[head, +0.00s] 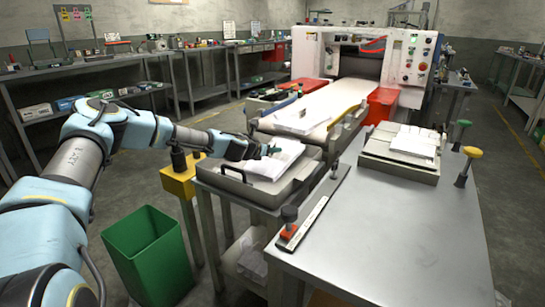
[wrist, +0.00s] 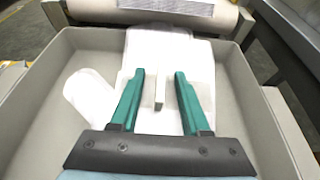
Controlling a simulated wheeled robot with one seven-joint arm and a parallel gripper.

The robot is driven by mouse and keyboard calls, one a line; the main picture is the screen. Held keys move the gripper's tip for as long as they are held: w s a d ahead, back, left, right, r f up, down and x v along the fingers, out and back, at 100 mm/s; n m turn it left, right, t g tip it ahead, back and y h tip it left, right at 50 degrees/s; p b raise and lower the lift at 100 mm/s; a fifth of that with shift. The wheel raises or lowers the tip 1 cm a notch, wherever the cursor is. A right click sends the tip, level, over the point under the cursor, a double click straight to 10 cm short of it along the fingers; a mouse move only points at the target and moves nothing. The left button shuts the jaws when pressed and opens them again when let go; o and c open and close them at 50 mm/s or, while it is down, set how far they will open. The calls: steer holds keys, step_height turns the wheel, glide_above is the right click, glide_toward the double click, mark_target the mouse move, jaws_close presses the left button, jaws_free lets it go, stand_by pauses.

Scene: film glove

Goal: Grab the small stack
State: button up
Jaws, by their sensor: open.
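A stack of white glove-shaped film (wrist: 95,97) lies in a grey tray (wrist: 30,105), its thumb part pointing left. The stack also shows in the head view (head: 278,163), in the handled tray (head: 240,187) on a metal stand. My gripper (wrist: 160,74) is open, its two green fingers apart above the stack. A small pale upright piece (wrist: 160,90) shows between the fingers; I cannot tell whether it belongs to the stack. In the head view my gripper (head: 268,150) is over the tray. Whether the fingers touch the film is unclear.
A conveyor (head: 330,103) with white film (head: 300,119) runs behind the tray from a white machine (head: 405,58). A metal table (head: 370,225) stands at right, bearing another white stack (head: 412,142). A green bin (head: 150,255) stands on the floor at left.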

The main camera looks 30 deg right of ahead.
steer(key=shift+c, duration=0.2)
jaws_close()
stand_by(0.5)
